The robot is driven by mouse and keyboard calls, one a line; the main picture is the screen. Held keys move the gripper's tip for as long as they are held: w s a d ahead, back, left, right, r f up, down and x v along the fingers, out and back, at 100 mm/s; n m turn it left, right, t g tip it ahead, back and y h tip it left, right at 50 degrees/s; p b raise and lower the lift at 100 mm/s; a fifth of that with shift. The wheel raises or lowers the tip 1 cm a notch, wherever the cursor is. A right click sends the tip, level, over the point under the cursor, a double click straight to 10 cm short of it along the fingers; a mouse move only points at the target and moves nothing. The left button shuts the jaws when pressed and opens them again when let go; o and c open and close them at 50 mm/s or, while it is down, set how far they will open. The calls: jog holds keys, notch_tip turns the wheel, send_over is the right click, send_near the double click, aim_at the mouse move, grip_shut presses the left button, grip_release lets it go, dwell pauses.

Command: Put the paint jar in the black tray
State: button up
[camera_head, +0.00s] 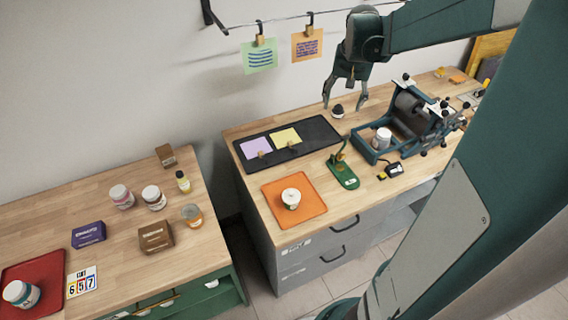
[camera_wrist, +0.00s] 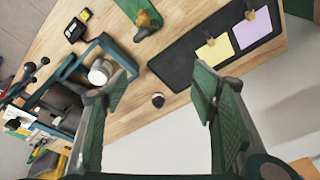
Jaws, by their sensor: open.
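Several jars are in view, and I cannot tell by label which is the paint jar. A white-lidded jar (camera_head: 381,139) sits in the teal frame of the press; it also shows in the wrist view (camera_wrist: 100,72). Another white-lidded jar (camera_head: 291,197) stands on an orange mat. The black tray (camera_head: 320,131) lies at the back of the right bench with a purple and a yellow note on it; it shows in the wrist view (camera_wrist: 175,70). My gripper (camera_head: 345,103) is open and empty, raised above the bench to the right of the tray.
A small dark round object (camera_head: 337,111) stands below my gripper. A green tool (camera_head: 343,172) and a press (camera_head: 410,115) occupy the right bench. The left table holds several jars, boxes and a red tray (camera_head: 48,271). Clipped notes hang from a rail behind.

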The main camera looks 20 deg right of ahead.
jog(key=s+a+r+n+t, duration=0.1)
jog(key=s+a+r+n, duration=0.2)
jog(key=a, duration=0.6)
jog(key=s+a+r+n+t, duration=0.1)
jog(key=s+a+r, duration=0.1)
jog(key=s+a, duration=0.5)
jog(key=s+a+n+t, duration=0.1)
jog(key=s+a+n, duration=0.1)
jog(key=s+a, duration=0.3)
jog(key=s+a+f+n+t+y, duration=0.1)
jog(key=s+a, duration=0.4)
jog(key=a, duration=0.5)
jog(key=shift+a+f+n+t, duration=0.25)
jog(key=shift+n+t, duration=0.25)
jog(key=shift+o, duration=0.2)
